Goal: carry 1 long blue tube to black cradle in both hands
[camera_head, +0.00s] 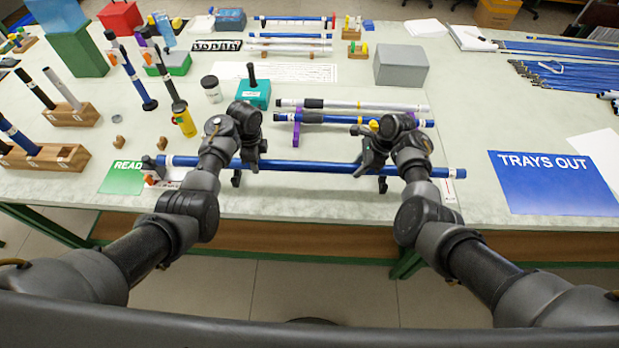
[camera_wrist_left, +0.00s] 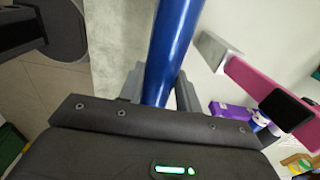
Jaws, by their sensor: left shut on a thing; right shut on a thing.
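A long blue tube (camera_head: 305,167) lies level, left to right, near the front edge of the table. My left gripper (camera_head: 250,163) is shut on it left of its middle, and my right gripper (camera_head: 368,167) is shut on it to the right. In the left wrist view the tube (camera_wrist_left: 172,50) runs between the fingers of my left gripper (camera_wrist_left: 160,90). The black cradle shows as two small dark supports, a left one (camera_head: 236,179) and a right one (camera_head: 382,185), just under the tube. I cannot tell whether the tube touches them.
Behind the tube, a purple rack (camera_head: 296,137) holds blue and silver tubes. A teal box (camera_head: 254,94) and a yellow bottle (camera_head: 184,122) stand behind the left arm. A green sign (camera_head: 121,178) lies by the tube's left end. A blue "TRAYS OUT" sign (camera_head: 550,190) lies at the right.

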